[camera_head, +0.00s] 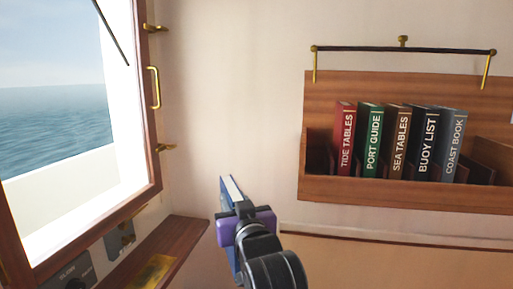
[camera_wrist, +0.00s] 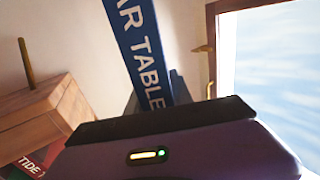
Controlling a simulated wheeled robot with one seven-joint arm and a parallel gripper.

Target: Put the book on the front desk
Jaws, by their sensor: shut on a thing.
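A blue book (camera_head: 230,187) with white page edges is held upright, slightly tilted, by my gripper (camera_head: 243,210) in the head view. The wrist view shows the blue book (camera_wrist: 141,45) with white letters reading "AR TABLE" on its spine; the rest of the title is out of frame. My gripper is shut on the book, and its fingers are mostly hidden behind the purple gripper body. The book is in the air in front of the pale wall, apart from the shelf. A wooden ledge (camera_head: 185,243) runs below the window at the lower left; I cannot tell whether it is the front desk.
A wooden wall shelf (camera_head: 400,192) at the right holds several upright books, among them a red one (camera_head: 345,138) and a green one (camera_head: 369,140). A brass-mounted rail (camera_head: 400,49) crosses above it. A framed window (camera_head: 75,120) with brass fittings stands at the left.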

